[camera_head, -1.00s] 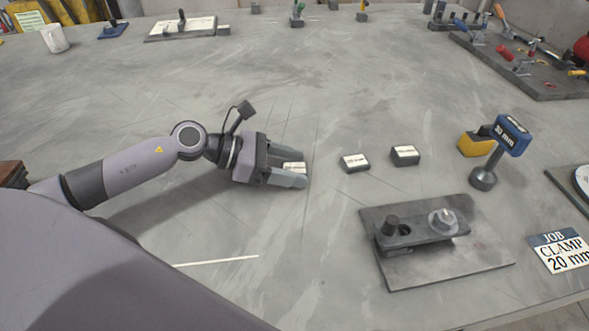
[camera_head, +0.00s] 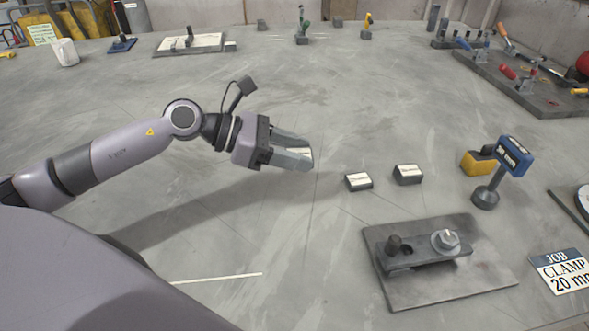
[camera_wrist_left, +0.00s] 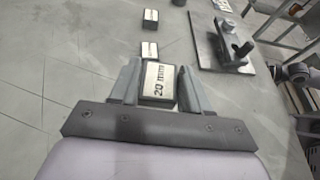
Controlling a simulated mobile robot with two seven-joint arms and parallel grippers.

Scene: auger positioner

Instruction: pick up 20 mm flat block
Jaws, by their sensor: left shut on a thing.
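My left gripper (camera_head: 292,152) is shut on the 20 mm flat block (camera_wrist_left: 160,82), a dark block with a white label reading "20 mm" in the left wrist view. In the head view the fingers hide most of the block, with a pale bit (camera_head: 306,153) showing at the tips. The gripper is raised above the table, with its shadow on the surface below. My right gripper is not in view.
Two more labelled blocks (camera_head: 358,182) (camera_head: 408,174) lie to the right. A metal plate with a clamp bar (camera_head: 440,290) is at the front right. A blue-headed gauge (camera_head: 485,198), a yellow block (camera_head: 473,163) and a job card (camera_head: 562,272) stand further right. The table's middle is clear.

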